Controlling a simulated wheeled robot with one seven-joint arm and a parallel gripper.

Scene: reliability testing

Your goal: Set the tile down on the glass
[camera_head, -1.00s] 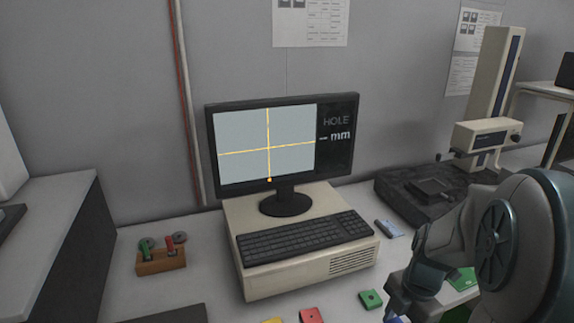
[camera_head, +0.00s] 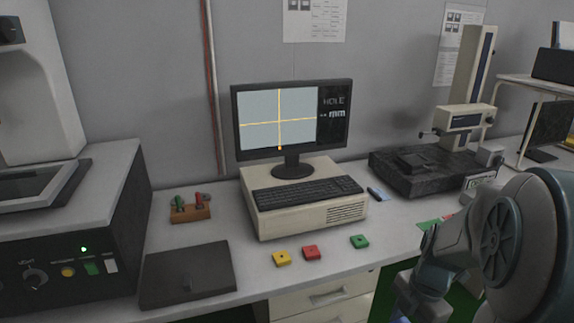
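My arm is at the lower right, far from the glass.
A monitor (camera_head: 336,143) and keyboard (camera_head: 306,193) stand on a beige case mid-bench. A dark flat plate (camera_head: 187,274) and a wooden gauge holder (camera_head: 190,212) lie left of it. A height gauge on a black block (camera_head: 415,180) stands right.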

